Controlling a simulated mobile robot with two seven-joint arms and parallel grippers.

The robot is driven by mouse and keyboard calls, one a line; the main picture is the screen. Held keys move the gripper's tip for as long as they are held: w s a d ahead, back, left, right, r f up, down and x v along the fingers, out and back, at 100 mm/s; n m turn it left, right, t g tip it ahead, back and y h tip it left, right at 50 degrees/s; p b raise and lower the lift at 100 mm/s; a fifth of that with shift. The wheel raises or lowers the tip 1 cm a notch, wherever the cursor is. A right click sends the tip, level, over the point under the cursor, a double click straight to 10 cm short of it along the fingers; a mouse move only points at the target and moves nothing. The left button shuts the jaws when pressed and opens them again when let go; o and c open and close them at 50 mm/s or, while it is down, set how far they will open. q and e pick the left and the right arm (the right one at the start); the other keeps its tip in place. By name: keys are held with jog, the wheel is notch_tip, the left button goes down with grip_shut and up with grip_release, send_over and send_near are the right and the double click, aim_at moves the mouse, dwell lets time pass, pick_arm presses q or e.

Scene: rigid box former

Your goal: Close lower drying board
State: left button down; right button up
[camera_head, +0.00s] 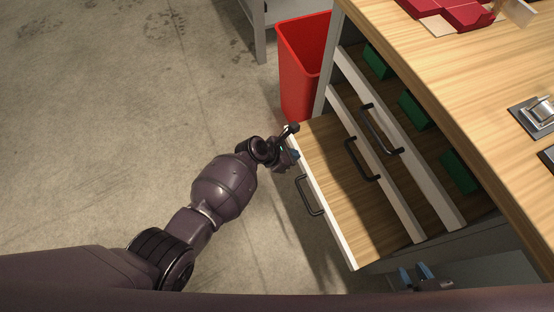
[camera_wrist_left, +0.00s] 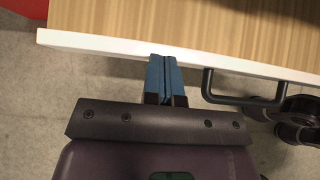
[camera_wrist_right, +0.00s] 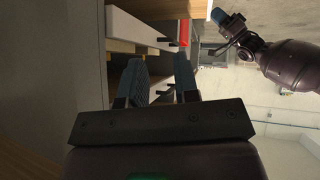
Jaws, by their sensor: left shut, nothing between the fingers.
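The lower drying board (camera_head: 345,205) is a wooden drawer-like board with a white front edge and a black handle (camera_head: 308,196). It is pulled far out from the cabinet, below two other boards. My left gripper (camera_head: 294,156) is at the outer white front, near its far end. In the left wrist view its blue fingers (camera_wrist_left: 164,72) are shut together, with tips at the white front (camera_wrist_left: 110,44), left of the handle (camera_wrist_left: 244,100); contact is hard to tell. My right gripper (camera_head: 416,274) is low beside the cabinet; in the right wrist view its fingers (camera_wrist_right: 160,82) are apart and empty.
Two upper boards with black handles (camera_head: 362,160) (camera_head: 382,132) are out by smaller amounts; green blocks (camera_head: 414,110) lie behind. A red bin (camera_head: 304,62) stands beyond the boards. The wooden worktop (camera_head: 480,75) overhangs at right. The floor at left is clear.

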aim_at(324, 148)
pick_arm(q)
jog(key=w+d, duration=0.1)
jog(key=d, duration=0.3)
jog(key=w+d+b, duration=0.1)
jog(key=d, duration=0.2)
jog(key=shift+w+f, duration=0.25)
jog(key=shift+w, duration=0.1)
jog(key=shift+w+d+r, duration=0.1)
jog(key=shift+w+d, duration=0.2)
jog(key=shift+d, duration=0.35)
pick_arm(e)
jog(key=shift+w+a+r+n, duration=0.25)
jog(key=shift+w+n, duration=0.15)
jog(key=shift+w, duration=0.2)
jog(key=shift+f, duration=0.1)
